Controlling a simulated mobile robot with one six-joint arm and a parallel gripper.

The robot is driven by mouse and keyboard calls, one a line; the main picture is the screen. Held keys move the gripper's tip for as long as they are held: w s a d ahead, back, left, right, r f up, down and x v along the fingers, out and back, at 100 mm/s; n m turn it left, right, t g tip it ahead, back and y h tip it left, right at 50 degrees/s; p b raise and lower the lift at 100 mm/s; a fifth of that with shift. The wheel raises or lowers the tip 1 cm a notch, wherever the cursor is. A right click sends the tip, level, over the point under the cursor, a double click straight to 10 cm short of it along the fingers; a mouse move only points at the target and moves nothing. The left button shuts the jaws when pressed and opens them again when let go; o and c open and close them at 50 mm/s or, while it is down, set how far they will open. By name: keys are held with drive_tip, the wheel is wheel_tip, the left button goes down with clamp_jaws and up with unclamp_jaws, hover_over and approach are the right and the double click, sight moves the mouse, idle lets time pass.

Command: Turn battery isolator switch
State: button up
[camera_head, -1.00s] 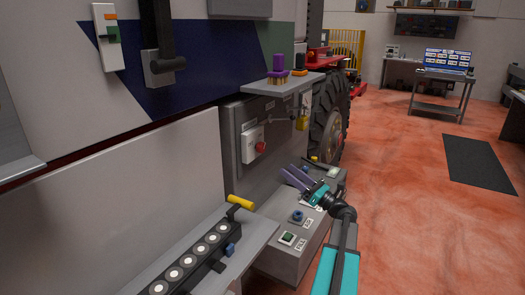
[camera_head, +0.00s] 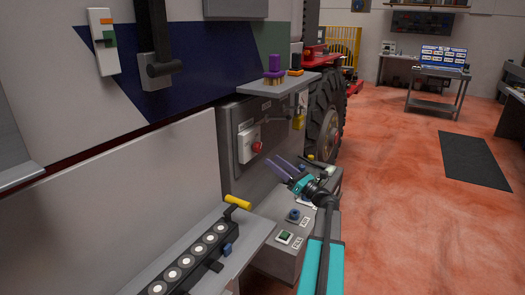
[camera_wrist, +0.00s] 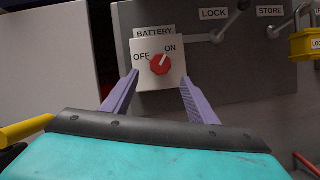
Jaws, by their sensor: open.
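The battery isolator switch is a red knob (camera_wrist: 160,64) on a white plate (camera_wrist: 146,78) marked BATTERY, with OFF on the left and ON on the right. Its white pointer mark leans up and right, toward ON. In the head view the red knob (camera_head: 257,146) sits on the grey panel on the truck's side. My gripper (camera_wrist: 160,82) is open, its two purple fingers pointing at the panel on either side of the plate's lower part. In the head view my gripper (camera_head: 281,165) is in front of and slightly below right of the knob, apart from it.
To the right on the panel are levers labelled LOCK (camera_wrist: 213,14) and STORE (camera_wrist: 270,11), and a yellow padlock (camera_wrist: 306,43). Below my arm is a grey control box (camera_head: 284,249) with buttons. A yellow-handled lever (camera_head: 238,202) stands at left.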

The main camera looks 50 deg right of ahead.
sight(260, 150)
drive_tip(key=p+x, duration=0.2)
drive_tip(key=x, duration=0.6)
drive_tip(key=shift+c, duration=0.4)
drive_tip(key=c, duration=1)
